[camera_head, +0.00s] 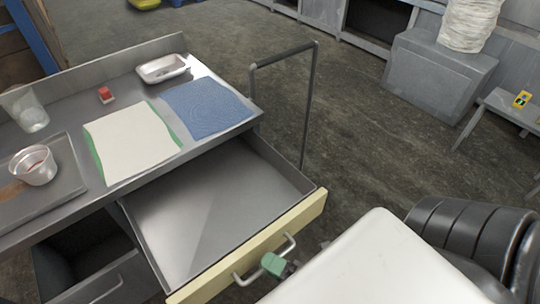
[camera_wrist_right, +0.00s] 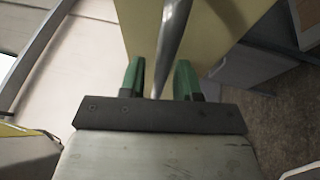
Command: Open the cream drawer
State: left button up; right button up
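The cream drawer (camera_head: 255,250) is pulled well out from the grey metal bench, and its grey inside is empty. Its metal bar handle (camera_head: 243,277) is on the cream front, and also shows in the right wrist view (camera_wrist_right: 172,30). My right gripper (camera_head: 274,265) is at the right part of the handle, with its green fingertips beside the bar. In the right wrist view the bar runs between the two green fingers (camera_wrist_right: 160,78), which stand apart with a visible gap on the left of the bar. Part of the gripper is hidden behind my white arm link. My left gripper is out of view.
The bench top holds a cream cloth (camera_head: 130,138), a blue cloth (camera_head: 206,107), a white dish (camera_head: 162,68), a red-and-white block (camera_head: 106,95) and a metal cup (camera_head: 33,165). A rail (camera_head: 310,100) stands at the bench's right end. A grey lower drawer (camera_head: 105,285) is below left.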

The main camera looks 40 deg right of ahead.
jog(key=b+v, duration=0.2)
jog(key=v, duration=0.9)
jog(key=shift+w, duration=0.1)
dwell(0.5)
